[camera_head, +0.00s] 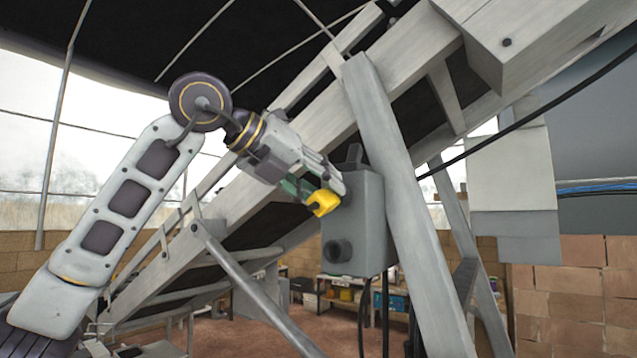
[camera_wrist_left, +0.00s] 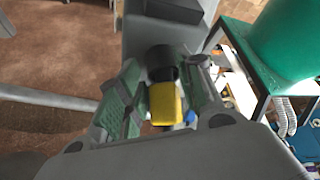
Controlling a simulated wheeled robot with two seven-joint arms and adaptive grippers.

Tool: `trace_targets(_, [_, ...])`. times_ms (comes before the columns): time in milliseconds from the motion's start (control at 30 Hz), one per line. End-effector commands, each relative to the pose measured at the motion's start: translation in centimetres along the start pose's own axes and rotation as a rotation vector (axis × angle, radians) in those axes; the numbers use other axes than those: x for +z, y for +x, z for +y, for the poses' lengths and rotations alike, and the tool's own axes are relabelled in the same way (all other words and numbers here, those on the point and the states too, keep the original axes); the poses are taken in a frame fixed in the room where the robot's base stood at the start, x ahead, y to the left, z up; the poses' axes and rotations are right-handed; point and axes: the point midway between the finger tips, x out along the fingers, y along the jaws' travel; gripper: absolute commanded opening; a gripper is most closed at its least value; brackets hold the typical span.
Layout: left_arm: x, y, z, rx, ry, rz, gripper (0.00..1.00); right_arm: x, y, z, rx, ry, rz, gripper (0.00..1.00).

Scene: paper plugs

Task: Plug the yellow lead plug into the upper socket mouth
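The yellow lead plug (camera_head: 323,203) is between the fingers of my left gripper (camera_head: 318,188), off the ground by the left face of the grey socket box (camera_head: 368,225). It also shows in the left wrist view (camera_wrist_left: 165,103), between the green finger pads, which look closed on it. A dark round socket mouth (camera_wrist_left: 160,62) lies just beyond the plug there. In the head view the lower socket mouth (camera_head: 337,250) sticks out below the plug; the upper one is hidden behind the plug and fingers. I cannot tell if the plug touches a mouth. My right gripper is out of view.
A slanted grey beam (camera_head: 400,200) stands right beside the box. A large sloping conveyor frame (camera_head: 290,140) runs behind my left arm. Dark cables (camera_head: 362,315) hang below the box. Shelves with bins (camera_head: 345,290) stand farther back.

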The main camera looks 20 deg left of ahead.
Motion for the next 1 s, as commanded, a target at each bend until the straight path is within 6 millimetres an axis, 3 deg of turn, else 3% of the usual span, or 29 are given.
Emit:
trace_targets(100, [-0.2, 0.3, 0.1, 0.004, 0.0, 0.005, 0.51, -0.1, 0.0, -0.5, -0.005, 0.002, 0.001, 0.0])
trace_targets(367, [-0.1, 0.2, 0.0, 0.001, 0.002, 0.004, 0.51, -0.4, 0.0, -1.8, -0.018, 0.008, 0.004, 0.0])
trace_targets(667, [-0.1, -0.2, -0.1, -0.002, 0.003, 0.002, 0.51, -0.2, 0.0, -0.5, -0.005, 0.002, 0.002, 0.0])
trace_targets(1000, [-0.1, -3.3, -0.2, -0.003, 0.005, -0.001, 0.51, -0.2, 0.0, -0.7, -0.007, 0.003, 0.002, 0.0])
